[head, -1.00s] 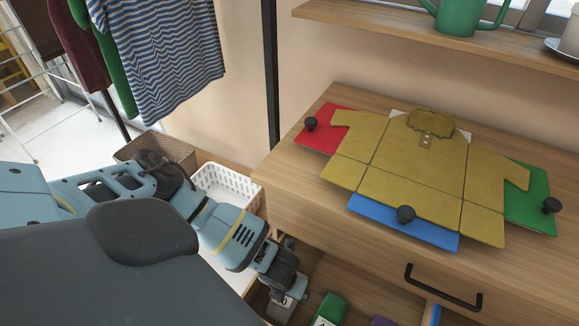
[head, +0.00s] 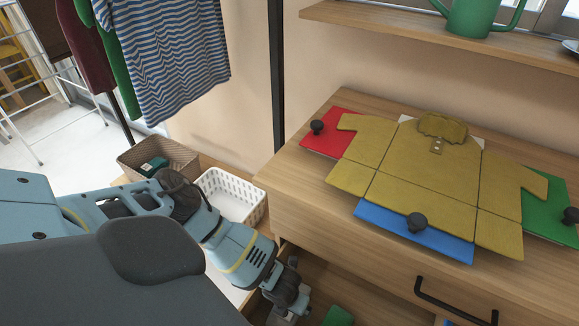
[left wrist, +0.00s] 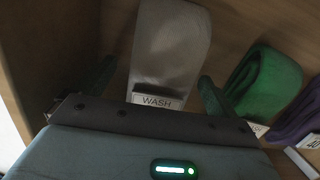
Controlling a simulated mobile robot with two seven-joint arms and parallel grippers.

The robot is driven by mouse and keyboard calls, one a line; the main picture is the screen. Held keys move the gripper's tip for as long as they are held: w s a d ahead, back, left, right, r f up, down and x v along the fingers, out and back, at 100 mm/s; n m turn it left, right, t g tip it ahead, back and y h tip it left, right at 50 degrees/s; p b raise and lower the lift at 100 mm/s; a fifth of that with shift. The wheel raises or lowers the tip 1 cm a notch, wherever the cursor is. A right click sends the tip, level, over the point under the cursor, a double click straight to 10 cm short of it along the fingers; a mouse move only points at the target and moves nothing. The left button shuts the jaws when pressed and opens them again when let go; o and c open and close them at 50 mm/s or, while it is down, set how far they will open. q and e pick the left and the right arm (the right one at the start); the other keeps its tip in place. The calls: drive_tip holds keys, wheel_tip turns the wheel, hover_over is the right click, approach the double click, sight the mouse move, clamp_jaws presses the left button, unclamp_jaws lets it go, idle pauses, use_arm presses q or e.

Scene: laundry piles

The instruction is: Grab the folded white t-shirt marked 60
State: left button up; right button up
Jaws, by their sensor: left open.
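A pale grey-white folded cloth (left wrist: 170,45) lies in the open drawer in the left wrist view. Its white label reads "WASH"; anything below that word is hidden, and I see no 60. My left gripper (left wrist: 154,88) is open, with one dark finger on each side of this cloth. I cannot tell whether the fingers touch it. In the head view my left gripper (head: 290,302) reaches down into the drawer at the bottom edge. My right gripper is not in view.
A green folded cloth (left wrist: 265,82) and a purple one (left wrist: 300,115) tagged 40 lie right of the pale cloth. A folding board (head: 398,219) with a mustard shirt (head: 425,175) covers the dresser top. A white basket (head: 240,205) and brown basket (head: 178,150) stand behind my arm.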

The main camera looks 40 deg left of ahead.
use_arm(q)
drive_tip(key=shift+c, duration=0.2)
drive_tip(key=c, duration=1.1)
drive_tip(key=shift+r, duration=0.5)
wheel_tip(320, 180, up, 11)
drive_tip(key=p, duration=0.5)
drive_tip(key=s+a, duration=0.1)
drive_tip(key=a, duration=0.5)
drive_tip(key=s+a, duration=0.1)
drive_tip(key=a, duration=0.4)
drive_tip(key=s+a, duration=0.2)
drive_tip(key=a, duration=0.4)
drive_tip(key=shift+a, duration=0.3)
